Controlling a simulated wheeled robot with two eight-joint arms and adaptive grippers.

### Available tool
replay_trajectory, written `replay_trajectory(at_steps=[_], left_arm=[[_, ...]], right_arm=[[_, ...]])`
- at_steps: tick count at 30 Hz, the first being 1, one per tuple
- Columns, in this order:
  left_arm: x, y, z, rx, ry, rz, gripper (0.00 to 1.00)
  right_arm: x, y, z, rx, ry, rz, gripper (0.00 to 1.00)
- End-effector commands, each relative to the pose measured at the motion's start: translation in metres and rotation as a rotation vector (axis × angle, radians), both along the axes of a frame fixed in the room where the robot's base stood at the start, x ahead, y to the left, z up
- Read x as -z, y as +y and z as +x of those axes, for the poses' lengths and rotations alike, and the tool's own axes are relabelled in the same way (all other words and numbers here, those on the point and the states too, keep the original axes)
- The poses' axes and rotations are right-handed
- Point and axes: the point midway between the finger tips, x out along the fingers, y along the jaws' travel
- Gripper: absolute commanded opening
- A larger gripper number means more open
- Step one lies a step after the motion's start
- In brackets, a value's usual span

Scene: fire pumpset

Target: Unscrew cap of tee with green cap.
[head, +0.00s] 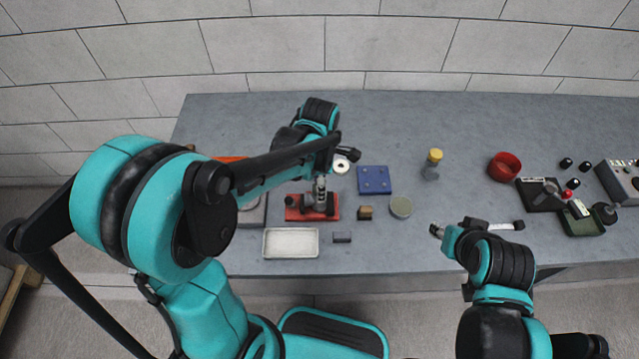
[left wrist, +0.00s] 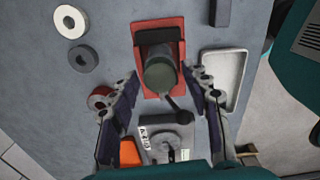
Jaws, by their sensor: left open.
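In the left wrist view, a tee with a dull green cap (left wrist: 160,76) sits in a red holder (left wrist: 172,24) with a black clamp across it. A black lever (left wrist: 178,103) stands beside the cap. My left gripper (left wrist: 160,77) is open, one finger on each side of the cap, with visible gaps to it. In the head view the red holder (head: 294,213) lies under my left wrist; the arm hides part of this area. My right gripper (head: 437,231) hangs near the table's front edge, apart from the holder; its jaws are too small to read.
The table's back is mostly clear.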

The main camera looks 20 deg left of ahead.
Motion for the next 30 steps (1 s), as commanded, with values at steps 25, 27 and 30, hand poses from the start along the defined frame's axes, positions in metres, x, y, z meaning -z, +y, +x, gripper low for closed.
replay_trajectory(at_steps=[25, 27, 30], left_arm=[[0.0, 0.0, 0.0, 0.846, 0.0, 0.0, 0.47], [0.0, 0.0, 0.0, 0.894, 0.0, 0.0, 0.47], [0.0, 0.0, 0.0, 0.955, 0.0, 0.0, 0.47]], right_arm=[[0.0004, 0.0, 0.0, 0.0, 0.0, 0.0, 0.4], [0.0005, 0.0, 0.0, 0.0, 0.0, 0.0, 0.4], [0.0005, 0.0, 0.0, 0.0, 0.0, 0.0, 0.4]])
